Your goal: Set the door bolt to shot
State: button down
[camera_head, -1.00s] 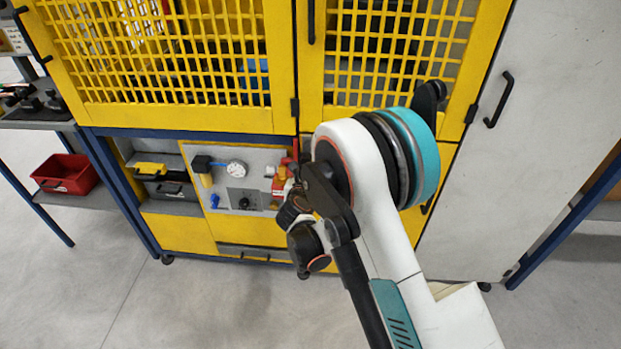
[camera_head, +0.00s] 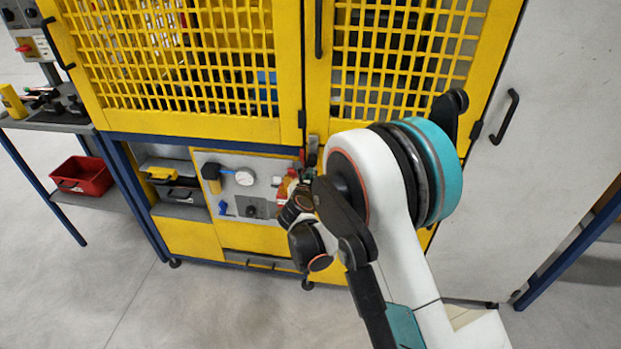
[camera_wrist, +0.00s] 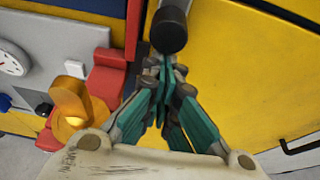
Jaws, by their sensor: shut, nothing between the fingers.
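The door bolt's dark round knob (camera_wrist: 168,32) shows at the top centre of the wrist view, on a grey stem against the yellow door. What seems to be the bolt (camera_head: 312,148) is a small dark upright piece at the seam of the yellow doors in the head view. My gripper (camera_wrist: 165,72) is shut and empty, its green-sided fingers pointing at the knob from just below it in the picture. I cannot tell whether the tips touch it. In the head view my wrist and arm hide most of the gripper. The bolt's slide and catch are not clear.
Left of my gripper, close by, are a red block (camera_wrist: 105,75) and an orange-yellow knob (camera_wrist: 70,100) on a grey panel with a white gauge (camera_wrist: 14,58). Yellow mesh doors (camera_head: 175,120) stand above. A red bin (camera_head: 82,176) sits far left. The floor in front is clear.

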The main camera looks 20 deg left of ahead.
jog(key=s+d, duration=0.2)
jog(key=s, duration=0.7)
jog(key=shift+s+f+p, duration=0.15)
jog(key=shift+f+p, duration=0.05)
jog(key=shift+p, duration=0.2)
